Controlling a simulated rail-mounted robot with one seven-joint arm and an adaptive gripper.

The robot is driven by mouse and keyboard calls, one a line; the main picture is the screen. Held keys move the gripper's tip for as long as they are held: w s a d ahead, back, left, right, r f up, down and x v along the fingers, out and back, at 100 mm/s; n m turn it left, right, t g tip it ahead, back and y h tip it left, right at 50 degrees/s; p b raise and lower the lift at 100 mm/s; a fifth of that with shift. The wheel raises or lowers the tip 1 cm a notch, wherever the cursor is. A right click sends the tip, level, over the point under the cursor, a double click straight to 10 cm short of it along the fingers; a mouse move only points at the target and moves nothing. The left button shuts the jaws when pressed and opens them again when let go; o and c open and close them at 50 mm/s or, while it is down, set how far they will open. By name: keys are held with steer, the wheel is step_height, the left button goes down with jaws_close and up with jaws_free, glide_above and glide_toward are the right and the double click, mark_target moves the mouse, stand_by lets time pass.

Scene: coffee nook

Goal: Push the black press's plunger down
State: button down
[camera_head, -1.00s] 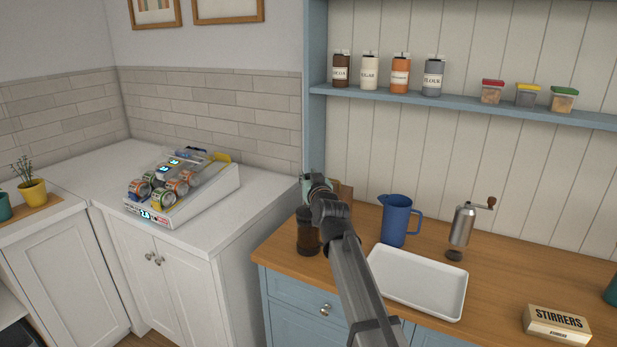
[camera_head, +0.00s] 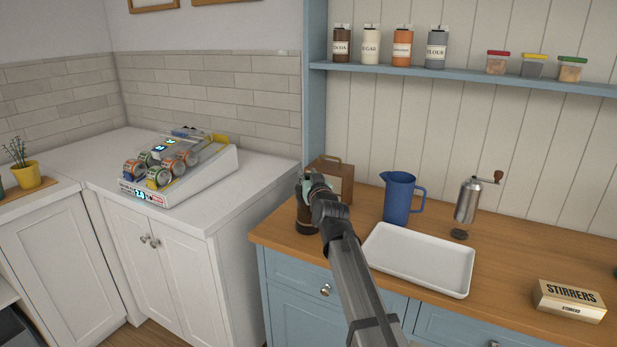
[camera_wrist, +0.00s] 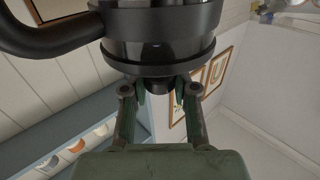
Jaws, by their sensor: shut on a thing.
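The black press (camera_head: 305,220) stands upright near the left end of the wooden counter, with dark brown contents showing. My gripper (camera_head: 307,187) is right over its top and hides the lid and plunger in the head view. In the wrist view, which looks inverted, the press (camera_wrist: 160,45) shows its black handle at left, its dark glass and a broad black rim. My gripper's fingers (camera_wrist: 160,90) are shut on the small black plunger knob (camera_wrist: 157,85), close against the lid. The plunger rod is not visible.
A brown wooden holder (camera_head: 343,180) stands just behind the press. A blue jug (camera_head: 399,198), a white tray (camera_head: 375,262), a metal grinder (camera_head: 467,202) and a stirrers box (camera_head: 570,300) are to the right. The counter's left edge is close to the press.

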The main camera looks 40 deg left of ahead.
steer(key=shift+f, duration=0.35)
steer(key=c, duration=0.9)
jaws_free()
steer(key=shift+f, duration=0.1)
steer(key=shift+o, duration=0.2)
steer(key=shift+r, duration=0.2)
steer(key=shift+s+d, duration=0.15)
steer(key=shift+d, duration=0.05)
steer(key=v, duration=1.1)
steer(key=shift+s+d, duration=0.15)
steer(key=shift+d, duration=0.05)
